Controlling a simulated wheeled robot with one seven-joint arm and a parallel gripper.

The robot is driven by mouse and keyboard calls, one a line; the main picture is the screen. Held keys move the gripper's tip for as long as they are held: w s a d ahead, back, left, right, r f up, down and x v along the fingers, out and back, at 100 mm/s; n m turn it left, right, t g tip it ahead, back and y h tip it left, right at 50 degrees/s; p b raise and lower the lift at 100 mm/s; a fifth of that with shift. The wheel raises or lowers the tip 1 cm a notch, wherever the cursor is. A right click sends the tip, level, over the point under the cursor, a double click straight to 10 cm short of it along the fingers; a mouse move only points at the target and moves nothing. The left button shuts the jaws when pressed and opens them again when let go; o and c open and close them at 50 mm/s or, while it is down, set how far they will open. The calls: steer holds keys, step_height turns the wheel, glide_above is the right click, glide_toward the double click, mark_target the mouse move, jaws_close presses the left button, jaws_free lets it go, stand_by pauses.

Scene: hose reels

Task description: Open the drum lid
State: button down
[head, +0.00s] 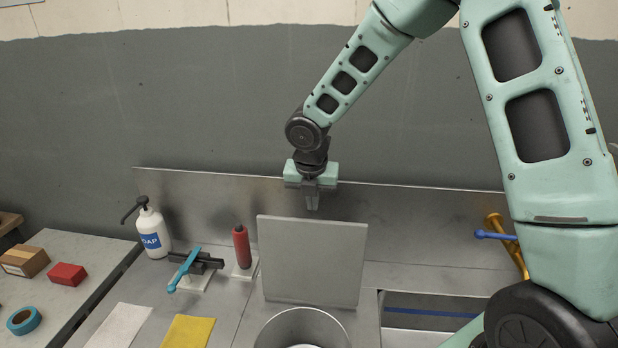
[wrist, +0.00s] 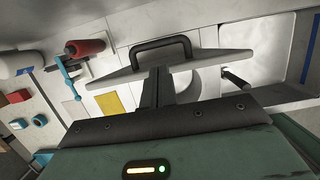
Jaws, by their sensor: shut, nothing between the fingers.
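The drum lid (head: 313,262) is a flat grey square panel. It stands nearly upright at the back of the round metal drum (head: 303,316), whose open rim shows at the bottom of the head view. The lid also shows nearly edge-on in the wrist view (wrist: 215,62), with a black bar handle (wrist: 160,45) on it. My gripper (head: 312,206) is shut and empty, pointing down just above and behind the lid's top edge. In the wrist view the closed fingers (wrist: 157,90) reach towards the lid near the handle. Whether they touch it is unclear.
A soap bottle (head: 152,230), a red cylinder (head: 242,248) and a blue-handled tool (head: 184,268) stand left of the lid. A yellow cloth (head: 188,332) lies in front. A recessed basin (head: 430,305) and a brass fitting (head: 508,245) are at right. The backsplash (head: 420,210) runs behind.

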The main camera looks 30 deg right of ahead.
steer(key=s+a+b+v, duration=0.1)
steer(key=a+v, duration=0.1)
steer(key=v, duration=0.9)
steer(key=s+a+f+m+b, duration=0.3)
steer(key=s+a+f+m, duration=0.1)
steer(key=s+m, duration=0.3)
steer(key=s+a+f+m+g+y+b, duration=0.1)
steer(key=s+a+f+m+b, duration=0.3)
steer(key=s, duration=0.7)
steer(key=s+a+f+m+g+y+b, duration=0.1)
steer(key=s+a+f+m+b, duration=0.2)
steer(key=s+a+f+m, duration=0.2)
steer(key=s+f+m, duration=0.2)
steer(key=s+m, duration=0.2)
steer(key=m, duration=0.1)
steer(key=shift+s+f, duration=0.35)
